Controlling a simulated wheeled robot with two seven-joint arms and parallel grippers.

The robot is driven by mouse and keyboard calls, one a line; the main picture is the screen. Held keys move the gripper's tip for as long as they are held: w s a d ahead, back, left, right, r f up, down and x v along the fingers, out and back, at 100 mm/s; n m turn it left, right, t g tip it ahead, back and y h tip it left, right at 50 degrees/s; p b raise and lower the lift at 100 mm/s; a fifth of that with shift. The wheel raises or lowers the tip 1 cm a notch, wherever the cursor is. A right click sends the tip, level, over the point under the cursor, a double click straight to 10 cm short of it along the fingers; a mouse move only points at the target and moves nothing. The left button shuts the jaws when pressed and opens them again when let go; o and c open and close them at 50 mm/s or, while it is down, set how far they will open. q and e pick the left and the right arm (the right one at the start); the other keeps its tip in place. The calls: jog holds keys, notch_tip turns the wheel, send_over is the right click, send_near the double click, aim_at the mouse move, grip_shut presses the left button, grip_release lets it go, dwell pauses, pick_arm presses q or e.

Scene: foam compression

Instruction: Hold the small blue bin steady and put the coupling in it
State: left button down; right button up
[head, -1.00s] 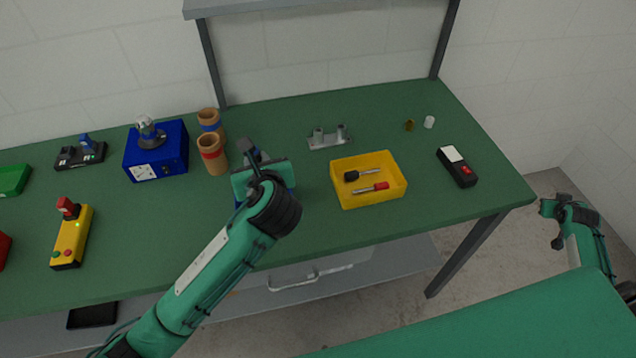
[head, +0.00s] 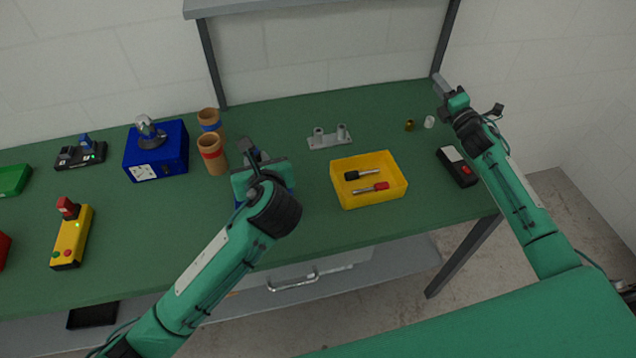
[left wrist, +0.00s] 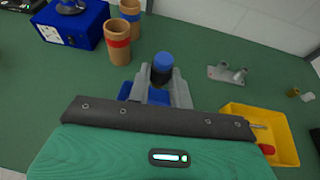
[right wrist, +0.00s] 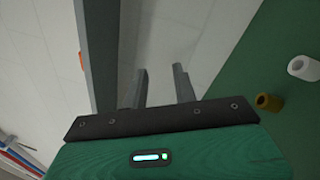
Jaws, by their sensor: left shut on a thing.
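The small blue bin (left wrist: 158,97) is mostly hidden under my left gripper; blue parts of it show around the fingers. My left gripper (left wrist: 160,80) is shut at the bin, but the exact contact is hidden. A dark cylinder with a blue top (left wrist: 163,62) shows between its fingertips. Two small hollow pieces, a brass one (head: 409,125) and a white one (head: 429,122), stand at the back right; I cannot tell which is the coupling. They also show in the right wrist view, brass (right wrist: 268,103) and white (right wrist: 303,68). My right gripper (head: 440,85) is open and empty, above the table's back right edge.
A yellow bin (head: 370,200) with two tools stands between the arms. A grey metal bracket (head: 330,140) is behind it. A black meter (head: 456,167) lies near my right arm. Cardboard tubes (head: 212,155) and a blue box (head: 157,150) stand left. A shelf post (head: 445,40) rises beside my right gripper.

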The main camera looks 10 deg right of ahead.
jog(key=s+a+n+g+y, duration=0.2)
jog(key=a+n+g+y, duration=0.3)
jog(key=a+n, duration=0.55)
jog(key=s+a+n+g+y, duration=0.25)
jog(key=a+n+y, duration=0.5)
jog(key=a, duration=0.65)
jog(key=s+a+f+n+g, duration=0.9)
jog(key=s+a+n+g, duration=0.3)
jog(key=s+a, duration=0.1)
jog(key=shift+h, duration=0.45)
jog(key=x, duration=1.1)
jog(key=shift+w+a+r, duration=0.15)
jog(key=shift+w+a, duration=0.1)
jog(key=shift+a, duration=0.25)
jog(key=shift+c, duration=0.5)
grip_shut()
